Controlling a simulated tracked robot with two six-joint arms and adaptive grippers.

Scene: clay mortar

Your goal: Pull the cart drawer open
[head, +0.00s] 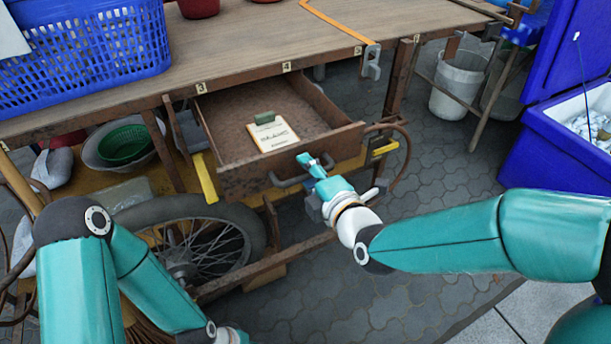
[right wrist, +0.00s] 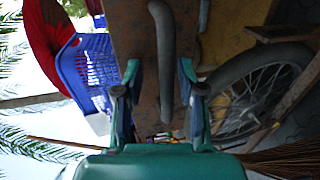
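The wooden cart drawer (head: 232,179) stands pulled out from under the cart's table top, with its inside showing. A notepad (head: 272,134) with a green block (head: 265,117) on it lies inside. A grey bar handle (head: 287,182) is on the drawer front. My right gripper (head: 311,163) is at the right end of the handle. In the right wrist view the handle (right wrist: 166,60) lies between the open fingers of my right gripper (right wrist: 159,72), with a gap on both sides; contact is not clear. My left arm shows at lower left, its gripper out of view.
A blue basket (head: 85,50) stands on the cart's table top (head: 245,45). A spoked wheel (head: 205,245) is below the drawer at left. A white bucket (head: 462,85) and a blue cooler (head: 550,150) stand at right. Paving in front of the drawer is free.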

